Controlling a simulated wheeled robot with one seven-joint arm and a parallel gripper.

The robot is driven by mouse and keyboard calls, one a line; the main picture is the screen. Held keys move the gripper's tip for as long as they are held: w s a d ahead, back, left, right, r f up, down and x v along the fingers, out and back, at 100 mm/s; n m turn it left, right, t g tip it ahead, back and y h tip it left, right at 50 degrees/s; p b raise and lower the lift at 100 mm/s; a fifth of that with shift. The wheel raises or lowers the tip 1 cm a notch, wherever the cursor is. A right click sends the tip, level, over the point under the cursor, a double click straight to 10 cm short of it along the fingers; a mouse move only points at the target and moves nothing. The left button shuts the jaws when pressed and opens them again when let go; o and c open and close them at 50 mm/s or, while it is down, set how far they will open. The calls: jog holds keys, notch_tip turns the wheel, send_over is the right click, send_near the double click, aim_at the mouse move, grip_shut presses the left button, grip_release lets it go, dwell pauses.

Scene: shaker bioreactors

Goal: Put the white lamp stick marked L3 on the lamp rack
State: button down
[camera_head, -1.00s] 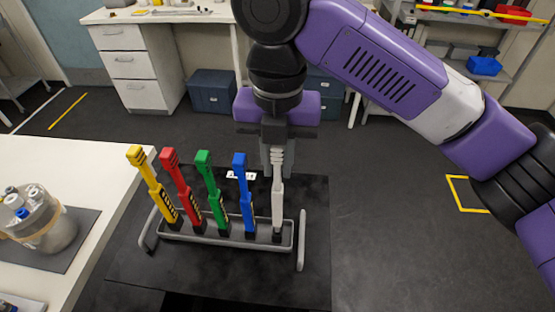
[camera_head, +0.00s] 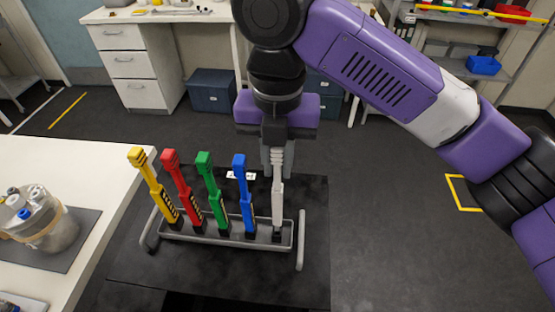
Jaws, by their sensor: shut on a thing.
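The white lamp stick (camera_head: 277,200) stands upright at the right end of the grey lamp rack (camera_head: 225,241). Its lower end is at the rack's tray, in line with the other sticks. I cannot read its mark from here. My gripper (camera_head: 277,158) points down over the stick and is shut on its upper part. Yellow (camera_head: 155,188), red (camera_head: 182,190), green (camera_head: 212,190) and blue (camera_head: 244,195) sticks stand in the rack to the left of the white one, leaning slightly.
The rack stands on a dark table (camera_head: 312,225) with a small white label (camera_head: 240,175) behind it. At left, a white bench (camera_head: 85,165) carries a glass vessel (camera_head: 45,225) on a dark mat.

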aim_at(278, 177)
jog(key=shift+f+b, duration=0.35)
jog(key=shift+f, duration=1.7)
dwell(2.5)
jog(key=c, duration=1.3)
grip_release()
jog(key=shift+o, duration=0.2)
jog(key=shift+r, duration=0.1)
jog(key=shift+r, duration=3.8)
